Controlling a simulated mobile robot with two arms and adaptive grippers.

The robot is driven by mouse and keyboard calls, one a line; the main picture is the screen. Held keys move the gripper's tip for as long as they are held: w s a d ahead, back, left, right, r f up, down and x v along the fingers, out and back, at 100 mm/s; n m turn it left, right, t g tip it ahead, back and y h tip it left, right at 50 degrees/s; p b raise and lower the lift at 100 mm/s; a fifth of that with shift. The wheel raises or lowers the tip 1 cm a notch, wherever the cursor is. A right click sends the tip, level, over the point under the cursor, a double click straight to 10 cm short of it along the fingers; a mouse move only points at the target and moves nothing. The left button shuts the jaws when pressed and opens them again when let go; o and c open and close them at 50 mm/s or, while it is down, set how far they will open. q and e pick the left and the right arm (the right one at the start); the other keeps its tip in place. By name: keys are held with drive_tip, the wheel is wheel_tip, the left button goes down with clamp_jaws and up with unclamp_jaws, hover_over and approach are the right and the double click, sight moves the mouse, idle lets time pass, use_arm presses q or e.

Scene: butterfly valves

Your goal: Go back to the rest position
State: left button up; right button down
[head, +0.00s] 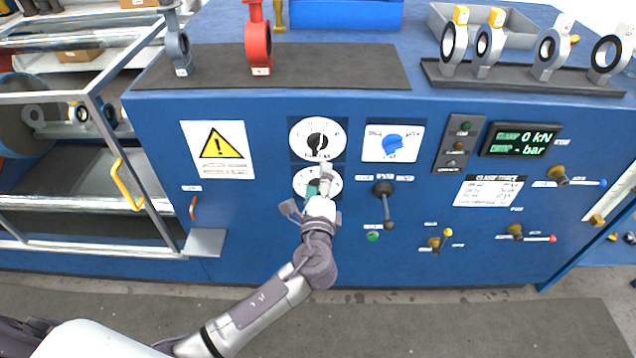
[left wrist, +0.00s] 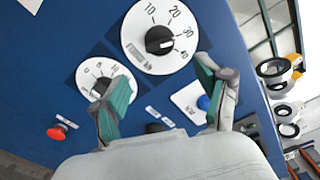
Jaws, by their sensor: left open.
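My left gripper (head: 320,190) is in front of the blue machine's panel (head: 270,220), over the lower white dial (head: 302,181), which it partly hides. In the left wrist view its two green-padded fingers (left wrist: 165,95) are spread apart with nothing between them. The upper white dial (head: 317,138) with a black knob shows whole above the gripper; it also shows in the left wrist view (left wrist: 160,40). The lower dial shows at the left finger there (left wrist: 97,75). I cannot tell whether the fingers touch the panel. My right gripper is not in view.
A blue knob (head: 391,146), a black lever (head: 384,200) and yellow-handled valves (head: 437,243) sit right of the gripper. A cage door with a yellow handle (head: 127,185) stands at left. Several butterfly valves (head: 258,40) stand on top. Grey floor mat (head: 480,325) in front is clear.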

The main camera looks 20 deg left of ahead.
use_arm(q)
drive_tip(key=shift+s+d, duration=0.15)
drive_tip(key=shift+s, duration=0.3)
